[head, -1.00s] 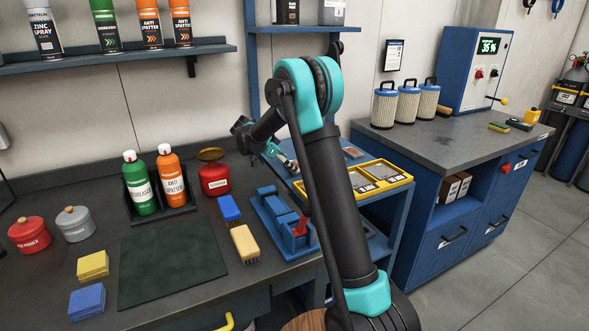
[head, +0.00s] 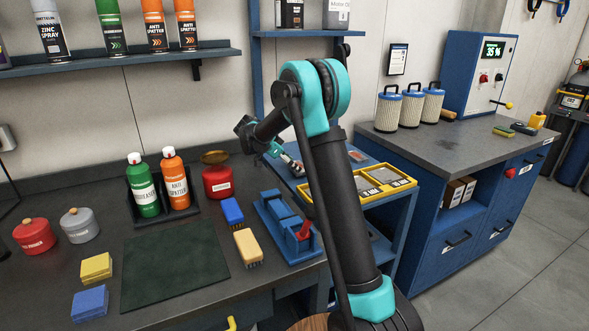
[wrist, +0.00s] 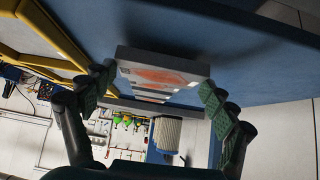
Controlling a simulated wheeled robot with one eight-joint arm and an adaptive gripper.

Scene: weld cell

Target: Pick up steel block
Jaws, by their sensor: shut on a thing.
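In the wrist view the steel block (wrist: 133,57) is a grey, flat-sided piece with a reddish patch and pale strips on the side facing the camera. My gripper (wrist: 160,84) has its green-padded fingers on both sides of it and is shut on it. A blue surface lies just beyond the block; whether they touch I cannot tell. In the head view my gripper (head: 290,160) is over the blue cart (head: 403,215), partly behind my own arm, and the block cannot be made out there.
A blue vise (head: 275,222), two brushes and a red tin (head: 218,182) are on the dark bench (head: 190,300) to the left. Filters (head: 410,107) stand on the cabinet at the right.

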